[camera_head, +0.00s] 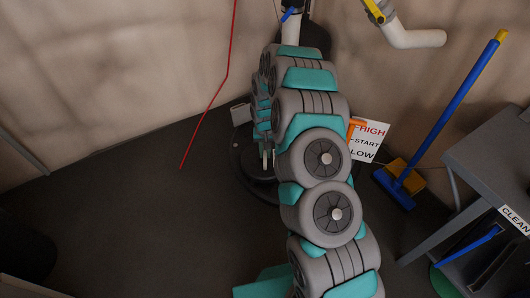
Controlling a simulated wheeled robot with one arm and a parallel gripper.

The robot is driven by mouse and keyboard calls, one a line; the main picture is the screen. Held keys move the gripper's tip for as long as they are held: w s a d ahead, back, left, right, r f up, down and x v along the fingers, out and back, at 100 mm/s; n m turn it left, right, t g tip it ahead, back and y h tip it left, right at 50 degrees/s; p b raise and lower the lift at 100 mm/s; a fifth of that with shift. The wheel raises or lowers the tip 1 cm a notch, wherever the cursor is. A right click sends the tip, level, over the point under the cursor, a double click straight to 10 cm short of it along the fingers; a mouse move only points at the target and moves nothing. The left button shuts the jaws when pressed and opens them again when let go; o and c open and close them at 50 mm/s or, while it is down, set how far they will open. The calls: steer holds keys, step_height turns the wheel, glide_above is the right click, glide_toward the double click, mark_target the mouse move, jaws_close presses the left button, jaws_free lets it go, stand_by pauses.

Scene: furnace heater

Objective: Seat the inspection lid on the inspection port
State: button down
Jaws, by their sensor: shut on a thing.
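My grey and teal arm (322,158) fills the middle of the view, reaching up and then bending back down behind itself. My gripper cannot be made out; the far end of the arm is hidden behind its nearer links. I cannot make out the inspection lid or the inspection port. A dark rounded object (240,168) stands on the floor behind the arm, mostly covered by it.
A sign (369,141) reading HIGH, START, LOW stands right of the arm. A blue broom (445,115) leans at the right near a grey table (490,165). White pipes (415,38) are at the top. A red line (212,100) hangs left. The left floor is mostly clear.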

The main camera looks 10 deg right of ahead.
steer(key=shift+f, duration=1.15)
stand_by(2.0)
steer(key=c, duration=0.7)
jaws_free()
steer(key=shift+c, duration=0.2)
steer(key=shift+r, duration=0.1)
step_height(320, 180, up, 8)
steer(key=shift+f, duration=0.2)
stand_by(0.7)
